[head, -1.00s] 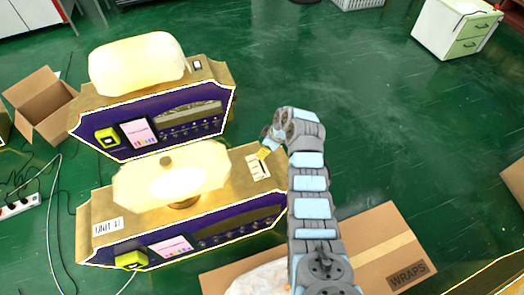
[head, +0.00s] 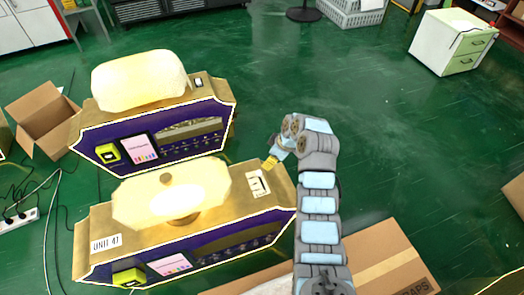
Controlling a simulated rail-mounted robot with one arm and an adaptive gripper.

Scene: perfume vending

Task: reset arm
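My arm rises from the bottom of the head view and bends over at the top toward the left. At its end, my gripper (head: 270,163) is small in the picture, with a yellow part, near the right end of the front vending unit. Its fingers are too small to tell open from shut, and I see nothing held. The front perfume vending unit (head: 100,224), labelled "UNIT 41", is gold and purple with a glowing bottle-shaped lamp (head: 170,195) on top. A switch plate (head: 258,184) on its top right lies just below and left of my gripper.
A second vending unit (head: 120,108) with a glowing top stands behind. An open cardboard box (head: 45,120) is at left, beside cables and a power strip (head: 18,221). A cardboard box (head: 385,262) lies at lower right. The green floor (head: 390,130) to the right is clear.

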